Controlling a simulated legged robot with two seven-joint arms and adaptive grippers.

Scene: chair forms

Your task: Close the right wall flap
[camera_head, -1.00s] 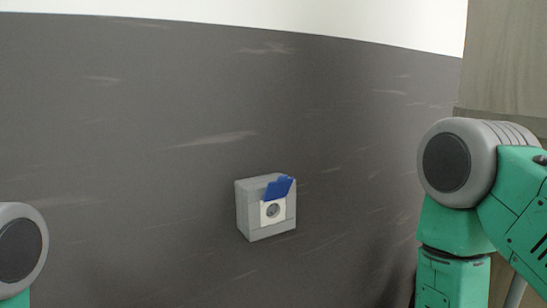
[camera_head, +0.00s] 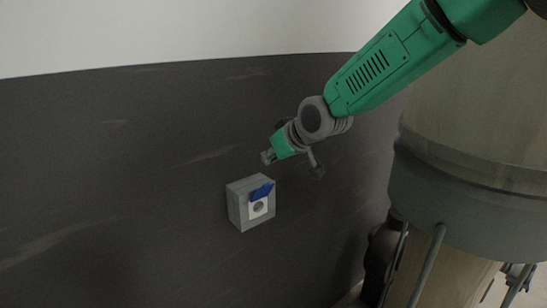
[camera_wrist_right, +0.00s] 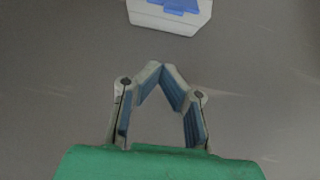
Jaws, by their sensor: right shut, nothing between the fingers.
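A grey socket box (camera_head: 236,208) is mounted on the dark wall, with a white socket (camera_head: 258,208) on its front. Its blue flap (camera_head: 262,191) is raised, so the round socket shows below it. My right gripper (camera_head: 267,157) is above the box and apart from it, with its arm coming in from the upper right. In the right wrist view, its fingertips (camera_wrist_right: 162,67) meet with nothing between them. The box's edge (camera_wrist_right: 165,22) and part of the blue flap (camera_wrist_right: 181,6) show at the top there, beyond the fingertips. My left gripper is out of view.
The dark lower wall (camera_head: 110,190) is bare around the box, with a white band (camera_head: 170,35) above. A large tan and grey cylindrical tank (camera_head: 470,180) with pipes stands at the right.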

